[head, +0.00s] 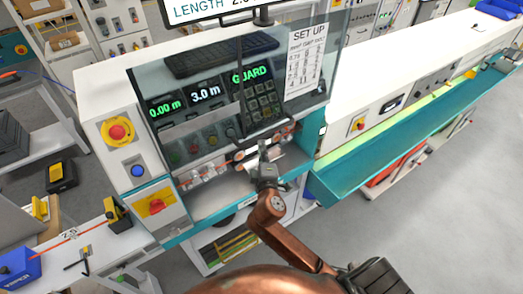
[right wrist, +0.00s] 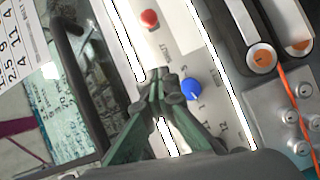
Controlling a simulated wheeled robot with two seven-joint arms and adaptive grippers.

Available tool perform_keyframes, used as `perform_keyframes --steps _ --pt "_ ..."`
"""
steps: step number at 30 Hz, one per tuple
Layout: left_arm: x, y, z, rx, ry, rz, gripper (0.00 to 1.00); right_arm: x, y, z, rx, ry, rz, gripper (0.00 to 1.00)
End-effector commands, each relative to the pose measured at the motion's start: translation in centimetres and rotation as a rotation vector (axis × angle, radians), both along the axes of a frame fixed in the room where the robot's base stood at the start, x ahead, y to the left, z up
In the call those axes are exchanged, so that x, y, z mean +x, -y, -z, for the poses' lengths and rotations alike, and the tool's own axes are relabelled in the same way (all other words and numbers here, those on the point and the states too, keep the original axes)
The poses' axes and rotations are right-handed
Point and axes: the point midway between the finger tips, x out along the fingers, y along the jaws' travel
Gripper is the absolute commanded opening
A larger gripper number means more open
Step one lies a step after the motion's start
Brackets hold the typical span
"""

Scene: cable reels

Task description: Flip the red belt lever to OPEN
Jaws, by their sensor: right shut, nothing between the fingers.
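The red belt lever shows as a round red knob (right wrist: 149,18) on a white panel near the top of the right wrist view, near printed lettering that seems to include "BELT". Which way it is set cannot be told. In the head view I cannot make the lever out for sure. My right gripper (right wrist: 160,82) is shut and empty, its fingertips over the white panel below the red knob and apart from it in the picture. In the head view the right gripper (head: 263,150) is in front of the machine's lower front. My left gripper is not in view.
A blue dial (right wrist: 191,90) sits right beside the fingertips. A clear guard (head: 290,65) covers the display, which reads 0.00 m, 3.0 m and GUARD. A red emergency stop (head: 117,131) is at the left. A teal trough (head: 400,135) extends right. Orange cable (right wrist: 290,105) runs nearby.

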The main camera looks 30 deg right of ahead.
Motion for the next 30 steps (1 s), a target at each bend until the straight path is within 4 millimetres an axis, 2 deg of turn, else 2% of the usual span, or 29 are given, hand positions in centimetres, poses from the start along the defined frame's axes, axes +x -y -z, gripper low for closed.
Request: perform_keyframes --steps 3,8,12,18,28,29,30 --pt "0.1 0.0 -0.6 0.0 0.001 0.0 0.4 2.5 1.0 -0.2 -0.004 0.0 0.001 0.0" --pt "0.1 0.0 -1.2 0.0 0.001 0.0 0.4 5.3 2.3 0.1 -0.001 -0.001 0.001 0.0" --pt "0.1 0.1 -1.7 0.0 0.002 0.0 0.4 4.8 4.5 0.6 -0.003 -0.002 0.002 0.0" --pt "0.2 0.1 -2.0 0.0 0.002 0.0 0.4 4.6 5.9 0.9 0.0 -0.001 -0.001 0.0" --pt "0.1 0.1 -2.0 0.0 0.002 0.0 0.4 4.6 6.0 1.0 0.002 0.0 -0.002 0.0" --pt "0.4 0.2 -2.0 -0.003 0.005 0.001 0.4 4.6 4.9 1.0 0.004 0.001 -0.003 0.0" --pt "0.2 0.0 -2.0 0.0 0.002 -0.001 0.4 4.5 5.4 1.0 0.002 0.0 -0.002 0.0"
